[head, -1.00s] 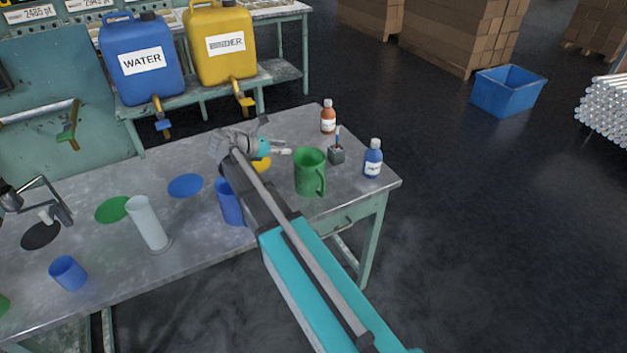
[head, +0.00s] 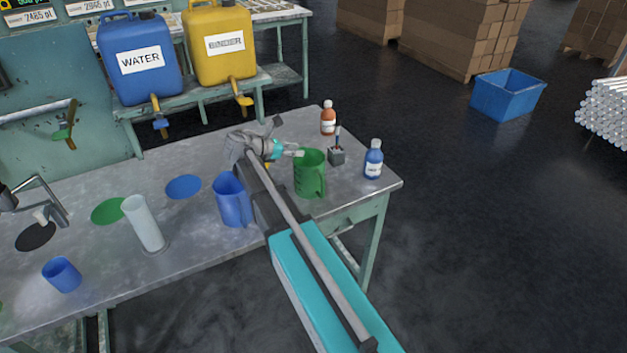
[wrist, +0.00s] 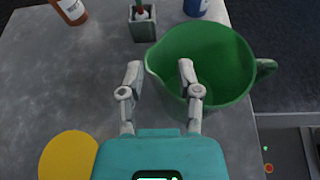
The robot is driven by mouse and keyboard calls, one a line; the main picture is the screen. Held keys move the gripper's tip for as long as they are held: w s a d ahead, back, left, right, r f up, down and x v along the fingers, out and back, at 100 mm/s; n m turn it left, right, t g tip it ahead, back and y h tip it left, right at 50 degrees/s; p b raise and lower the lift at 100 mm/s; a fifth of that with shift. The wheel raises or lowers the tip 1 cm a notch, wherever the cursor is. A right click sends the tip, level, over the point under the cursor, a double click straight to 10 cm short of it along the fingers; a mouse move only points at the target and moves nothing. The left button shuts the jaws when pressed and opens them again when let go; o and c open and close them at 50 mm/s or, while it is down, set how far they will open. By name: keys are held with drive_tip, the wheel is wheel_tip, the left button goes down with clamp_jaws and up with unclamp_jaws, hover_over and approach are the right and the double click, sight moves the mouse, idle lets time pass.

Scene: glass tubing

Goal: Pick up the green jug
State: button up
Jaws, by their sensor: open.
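The green jug (head: 310,175) stands upright on the right part of the metal table, with its handle toward the right front. In the wrist view the jug (wrist: 218,65) fills the upper right, its open mouth showing and its handle at the right. My gripper (head: 297,152) is at the jug's left rear side. In the wrist view my gripper (wrist: 160,72) is open and empty. Its right finger overlaps the jug's rim and mouth in the picture, and its left finger is outside the jug to the left. I cannot tell whether the right finger touches the jug.
A small grey holder (head: 336,155), a blue bottle (head: 373,162) and an orange-brown bottle (head: 328,122) stand near the jug. A blue jug (head: 230,203) stands left of my arm. A yellow disc (wrist: 68,156) lies flat on the table. The table's right edge is close.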

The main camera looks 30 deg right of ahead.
drive_tip(key=shift+b+x, duration=0.4)
drive_tip(key=shift+x, duration=1.1)
drive_tip(key=shift+f, duration=0.1)
drive_tip(key=shift+a, duration=0.1)
clamp_jaws()
